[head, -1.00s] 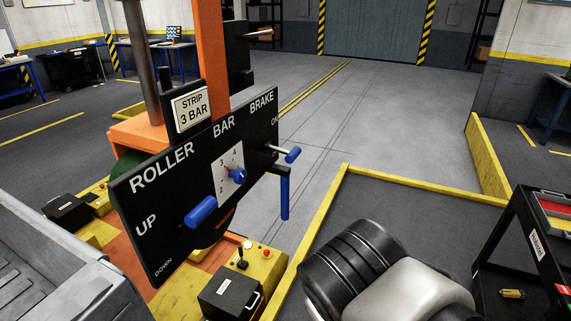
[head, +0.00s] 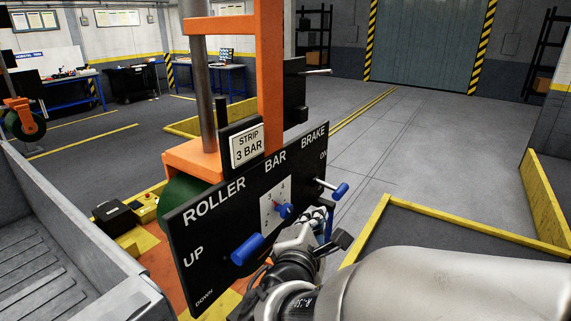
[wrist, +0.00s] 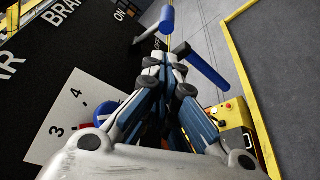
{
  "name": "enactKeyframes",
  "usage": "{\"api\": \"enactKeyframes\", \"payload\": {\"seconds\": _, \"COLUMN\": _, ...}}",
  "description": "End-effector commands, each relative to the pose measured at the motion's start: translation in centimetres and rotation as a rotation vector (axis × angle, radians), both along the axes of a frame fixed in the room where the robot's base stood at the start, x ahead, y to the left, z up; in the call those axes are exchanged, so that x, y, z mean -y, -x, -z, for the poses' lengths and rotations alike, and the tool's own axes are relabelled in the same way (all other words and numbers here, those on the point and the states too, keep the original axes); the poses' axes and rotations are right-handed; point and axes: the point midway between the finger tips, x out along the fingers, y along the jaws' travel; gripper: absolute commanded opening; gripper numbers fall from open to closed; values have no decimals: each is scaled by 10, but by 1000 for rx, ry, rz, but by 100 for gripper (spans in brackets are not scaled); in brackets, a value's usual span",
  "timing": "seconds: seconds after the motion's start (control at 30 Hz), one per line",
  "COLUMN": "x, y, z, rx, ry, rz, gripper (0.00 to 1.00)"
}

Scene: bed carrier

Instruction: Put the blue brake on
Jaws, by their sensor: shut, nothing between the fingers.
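The black panel (head: 190,225) carries the labels ROLLER, BAR and BRAKE, with ON under BRAKE. A blue handle (head: 340,189) on a steel rod sticks out of the panel's right end, below ON. It also shows at the top of the wrist view (wrist: 167,20). A second blue bar (wrist: 207,72) with a black end lies just right of my fingertips in the wrist view; in the head view my gripper mostly hides it. My gripper (head: 318,214) is shut and empty, below the upper blue handle. In the wrist view its fingertips (wrist: 165,62) appear apart from that handle.
The ROLLER lever (head: 246,249) and the BAR dial knob (head: 284,210) sit left of my gripper on the panel. An orange post (head: 270,80) rises behind it. A yellow control box (wrist: 234,115) is below, beside a yellow floor edging (wrist: 245,75). Open floor lies beyond.

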Motion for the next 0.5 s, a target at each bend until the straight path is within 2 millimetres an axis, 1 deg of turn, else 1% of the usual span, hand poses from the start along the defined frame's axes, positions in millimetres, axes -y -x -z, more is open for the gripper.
{"api": "enactKeyframes", "payload": {"seconds": 0.03, "x": 5, "y": -8, "z": 4, "rx": -3, "ry": 1, "rz": 6, "gripper": 0}}
{"api": "enactKeyframes", "payload": {"seconds": 0.1, "x": 10, "y": -21, "z": 6, "rx": -2, "ry": 1, "rz": 8, "gripper": 0}}
{"api": "enactKeyframes", "payload": {"seconds": 0.3, "x": 21, "y": -54, "z": 11, "rx": -2, "ry": 0, "rz": 7, "gripper": 0}}
{"api": "enactKeyframes", "payload": {"seconds": 0.4, "x": 25, "y": -65, "z": 12, "rx": -1, "ry": 0, "rz": 6, "gripper": 0}}
{"api": "enactKeyframes", "payload": {"seconds": 0.5, "x": 27, "y": -73, "z": 13, "rx": -2, "ry": 0, "rz": 4, "gripper": 0}}
